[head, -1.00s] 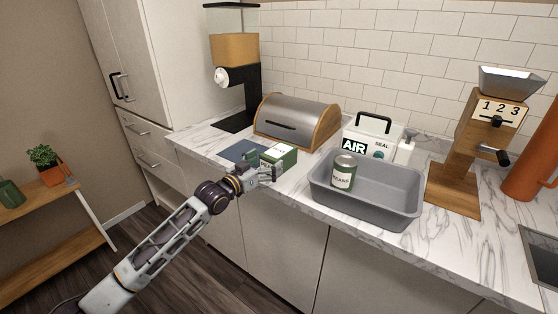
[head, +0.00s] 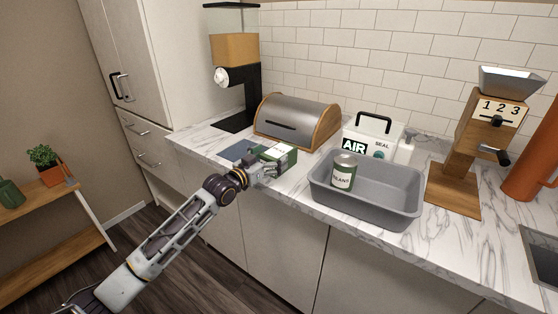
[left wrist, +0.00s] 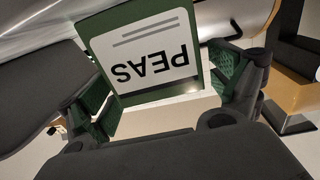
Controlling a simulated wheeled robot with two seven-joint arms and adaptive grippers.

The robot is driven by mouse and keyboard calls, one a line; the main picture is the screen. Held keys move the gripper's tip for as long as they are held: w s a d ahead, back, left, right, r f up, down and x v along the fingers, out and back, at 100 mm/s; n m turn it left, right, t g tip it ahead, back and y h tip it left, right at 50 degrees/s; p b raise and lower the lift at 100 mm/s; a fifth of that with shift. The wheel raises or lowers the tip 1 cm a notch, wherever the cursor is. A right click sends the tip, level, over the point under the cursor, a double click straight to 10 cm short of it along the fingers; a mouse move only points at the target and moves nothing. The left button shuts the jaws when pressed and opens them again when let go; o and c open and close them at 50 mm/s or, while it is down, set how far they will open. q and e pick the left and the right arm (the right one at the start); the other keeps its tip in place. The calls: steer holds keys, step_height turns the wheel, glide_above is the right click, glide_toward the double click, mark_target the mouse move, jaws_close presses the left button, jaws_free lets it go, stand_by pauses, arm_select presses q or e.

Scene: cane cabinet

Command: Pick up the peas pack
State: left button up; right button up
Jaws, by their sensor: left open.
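The peas pack (head: 283,155) is a green box with a white label, standing on the marble counter in front of the bread box. In the left wrist view the peas pack (left wrist: 150,50) shows its PEAS label upside down, between the two fingers. My left gripper (head: 270,169) is at the near left side of the pack in the head view. In the left wrist view my left gripper (left wrist: 165,88) is open, with its green-padded fingers on either side of the pack. Whether a pad touches the pack I cannot tell. My right gripper is not in view.
A dark blue mat (head: 236,150) lies left of the pack. The wooden bread box (head: 298,122) stands behind it. A grey bin (head: 395,200) with a beans can (head: 344,173) in it stands to the right, near a white AIR SEAL box (head: 377,133).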

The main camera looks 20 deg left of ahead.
arm_select(q)
steer(key=shift+x, duration=1.2)
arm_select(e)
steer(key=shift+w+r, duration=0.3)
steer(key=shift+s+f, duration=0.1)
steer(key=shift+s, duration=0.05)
arm_select(q)
steer(key=shift+c, duration=0.4)
steer(key=shift+r, duration=0.1)
steer(key=c, duration=1.3)
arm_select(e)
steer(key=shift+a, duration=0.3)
arm_select(q)
steer(key=shift+r, duration=0.55)
step_height(320, 180, up, 8)
steer(key=shift+f+p, duration=0.2)
steer(key=shift+p, duration=0.25)
steer(key=shift+r, duration=0.65)
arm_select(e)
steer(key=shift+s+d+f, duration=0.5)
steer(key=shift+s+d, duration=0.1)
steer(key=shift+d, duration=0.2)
